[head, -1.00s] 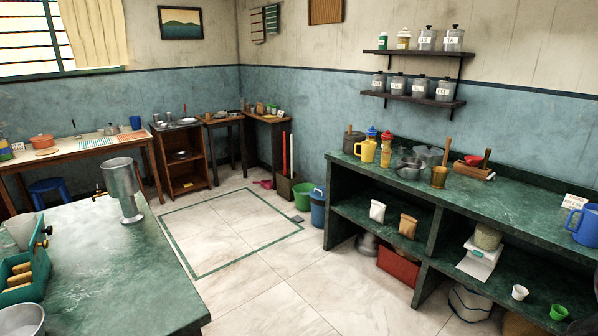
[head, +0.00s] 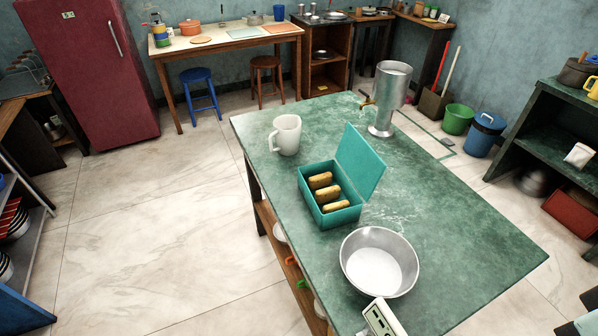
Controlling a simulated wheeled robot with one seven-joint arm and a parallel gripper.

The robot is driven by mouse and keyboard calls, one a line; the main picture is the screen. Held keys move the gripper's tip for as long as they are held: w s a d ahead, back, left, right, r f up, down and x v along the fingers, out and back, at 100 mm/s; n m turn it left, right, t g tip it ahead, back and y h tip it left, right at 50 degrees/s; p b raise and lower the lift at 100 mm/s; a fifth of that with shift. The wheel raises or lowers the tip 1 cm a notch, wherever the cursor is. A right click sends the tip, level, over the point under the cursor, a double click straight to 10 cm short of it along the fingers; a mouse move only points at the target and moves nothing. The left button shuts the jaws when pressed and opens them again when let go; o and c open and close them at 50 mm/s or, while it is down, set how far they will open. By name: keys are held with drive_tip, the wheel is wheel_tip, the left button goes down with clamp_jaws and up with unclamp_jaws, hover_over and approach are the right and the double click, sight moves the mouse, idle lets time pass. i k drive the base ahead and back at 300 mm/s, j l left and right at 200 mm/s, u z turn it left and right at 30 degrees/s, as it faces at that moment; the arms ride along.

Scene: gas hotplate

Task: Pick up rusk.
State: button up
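Three golden-brown rusks lie in a row inside an open teal box (head: 328,221) on the green stone-topped table (head: 450,250). The far rusk (head: 320,180), the middle rusk (head: 327,194) and the near rusk (head: 336,207) are all uncovered. The box's lid (head: 360,166) stands up on its right side. My gripper does not show in the head view.
A white mug (head: 286,135) stands behind the box, and a metal bowl (head: 379,262) sits in front of it. A tall metal dispenser with a tap (head: 388,98) stands at the table's far end. The floor left of the table is clear.

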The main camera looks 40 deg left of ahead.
sight(331, 208)
drive_tip(key=k+j, duration=0.1)
drive_tip(key=j, duration=0.35)
drive_tip(key=k+j, duration=0.1)
drive_tip(key=j, duration=0.35)
drive_tip(key=k+j, duration=0.1)
drive_tip(key=j, duration=0.35)
drive_tip(key=k+j, duration=0.1)
drive_tip(key=j, duration=0.35)
drive_tip(key=k+j, duration=0.1)
drive_tip(key=j, duration=0.3)
drive_tip(key=i+l+u, duration=0.1)
drive_tip(key=u, duration=0.3)
drive_tip(key=i+l+u, duration=0.2)
drive_tip(key=u, duration=0.25)
drive_tip(key=i+l+u, duration=0.1)
drive_tip(key=l+u, duration=0.15)
drive_tip(key=u, duration=0.15)
